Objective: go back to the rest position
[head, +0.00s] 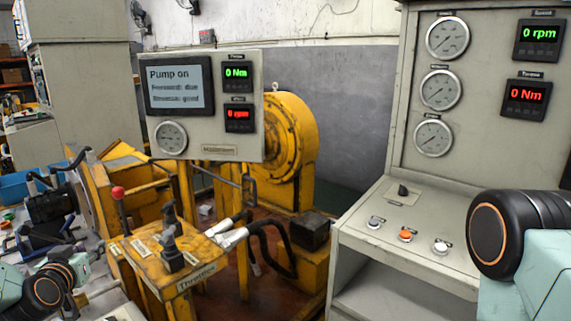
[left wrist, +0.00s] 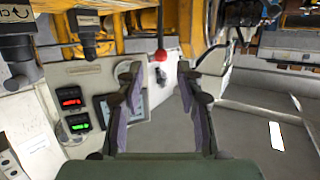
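My left gripper (head: 58,168) is at the left edge of the head view, left of the yellow test stand. In the left wrist view my left gripper (left wrist: 158,80) has its two fingers spread, with nothing between them. The red-knobbed lever (head: 118,193) stands to the right of the gripper in the head view. The lever's red knob (left wrist: 160,56) shows beyond the fingertips in the left wrist view, which is upside down. Part of my right arm shows at the right of the head view, but its gripper is out of the frame.
The yellow bench marked Throttling (head: 190,280) carries levers. Above it stands a display panel (head: 208,145) reading "Pump on", 0 Nm and 0 rpm. A grey console (head: 440,205) with gauges and buttons fills the right side, close to my right arm. A blue bin (head: 15,187) sits at the far left.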

